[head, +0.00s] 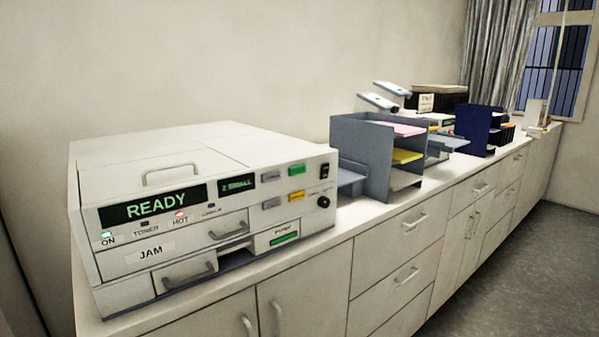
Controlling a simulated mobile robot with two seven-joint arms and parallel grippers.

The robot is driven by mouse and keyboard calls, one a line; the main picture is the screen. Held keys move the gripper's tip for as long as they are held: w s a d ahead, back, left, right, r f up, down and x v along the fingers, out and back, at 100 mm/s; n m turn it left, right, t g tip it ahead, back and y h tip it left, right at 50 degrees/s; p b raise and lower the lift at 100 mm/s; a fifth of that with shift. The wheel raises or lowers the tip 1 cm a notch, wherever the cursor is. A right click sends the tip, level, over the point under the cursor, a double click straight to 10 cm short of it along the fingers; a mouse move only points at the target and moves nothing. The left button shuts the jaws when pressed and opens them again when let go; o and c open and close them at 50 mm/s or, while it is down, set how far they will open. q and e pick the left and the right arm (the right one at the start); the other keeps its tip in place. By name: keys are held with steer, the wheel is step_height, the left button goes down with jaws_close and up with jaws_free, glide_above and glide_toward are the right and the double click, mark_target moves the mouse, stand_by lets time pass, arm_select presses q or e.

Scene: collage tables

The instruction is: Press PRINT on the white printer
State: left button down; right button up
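A large white printer (215,150) stands on the counter at the left in the head view. Its wide display (155,205) reads READY in green, and a smaller display (238,182) is lit beside it. Right of these are a green button (297,170), an orange button (296,196) and two grey buttons, one of them here (272,203). Their lettering is too small to read. A black rocker switch (325,171) and a black knob (323,202) sit at the far right of the front. A lower panel is labelled JAM (150,252). Neither gripper is in view.
The printer stands on a long white counter (345,217) with drawers and doors below. To its right are a grey tray rack (362,148) with coloured paper, a dark blue organizer (478,124) and a black-topped box (438,95). Grey floor (510,260) lies open in front.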

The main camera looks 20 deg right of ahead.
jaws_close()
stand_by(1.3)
